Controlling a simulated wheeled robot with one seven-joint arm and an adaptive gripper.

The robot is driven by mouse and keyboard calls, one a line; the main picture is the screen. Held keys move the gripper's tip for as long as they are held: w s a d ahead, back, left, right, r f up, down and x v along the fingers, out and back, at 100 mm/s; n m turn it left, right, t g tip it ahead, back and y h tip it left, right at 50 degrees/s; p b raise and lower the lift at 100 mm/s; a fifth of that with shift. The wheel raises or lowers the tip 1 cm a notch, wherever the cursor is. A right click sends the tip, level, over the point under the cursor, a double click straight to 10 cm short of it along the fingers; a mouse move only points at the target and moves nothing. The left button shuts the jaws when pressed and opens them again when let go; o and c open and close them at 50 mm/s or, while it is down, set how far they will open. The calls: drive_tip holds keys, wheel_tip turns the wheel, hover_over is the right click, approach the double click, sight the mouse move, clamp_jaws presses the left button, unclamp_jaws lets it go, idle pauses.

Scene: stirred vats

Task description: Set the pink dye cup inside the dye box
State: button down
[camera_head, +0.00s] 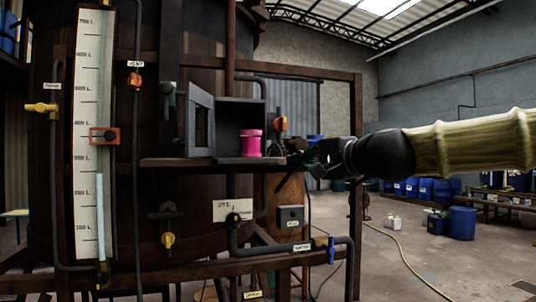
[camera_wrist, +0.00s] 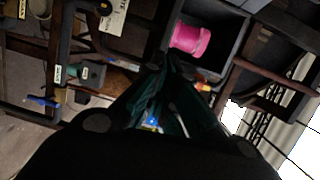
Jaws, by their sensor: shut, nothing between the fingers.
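The pink dye cup (camera_head: 250,143) stands upright inside the dark open dye box (camera_head: 228,115), toward its right side. The box sits on a shelf on the vat's frame, and its door stands open at the left. My gripper (camera_head: 293,160) is just right of the box, shut and empty, apart from the cup. In the wrist view the pink cup (camera_wrist: 189,40) shows inside the box (camera_wrist: 222,22), just beyond the shut fingers (camera_wrist: 170,66). The fingers partly overlap the box's near edge there; I cannot tell whether they touch it.
The shelf (camera_head: 170,162) runs under the box. An orange-handled valve (camera_head: 281,124) is close to my gripper. A white gauge board (camera_head: 92,130) stands at the left. Blue drums (camera_head: 462,222) and a hose lie on the floor at right, where there is free room.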

sight(251, 143)
wheel_tip(251, 143, up, 4)
drive_tip(key=s+r, duration=0.1)
drive_tip(key=s, duration=0.1)
drive_tip(key=shift+t+y, duration=0.3)
drive_tip(key=shift+y, duration=0.1)
drive_tip(key=p+x, duration=0.1)
drive_tip(key=x, duration=0.3)
drive_tip(key=p+x, duration=0.1)
drive_tip(key=x, duration=0.8)
drive_tip(key=shift+w+d+f+p, duration=0.1)
drive_tip(key=shift+w+f+p, duration=0.2)
drive_tip(key=shift+f+p, duration=0.1)
drive_tip(key=shift+w+a, duration=0.2)
drive_tip(key=shift+w, duration=0.1)
drive_tip(key=shift+x, duration=1.5)
drive_tip(key=shift+d, duration=0.1)
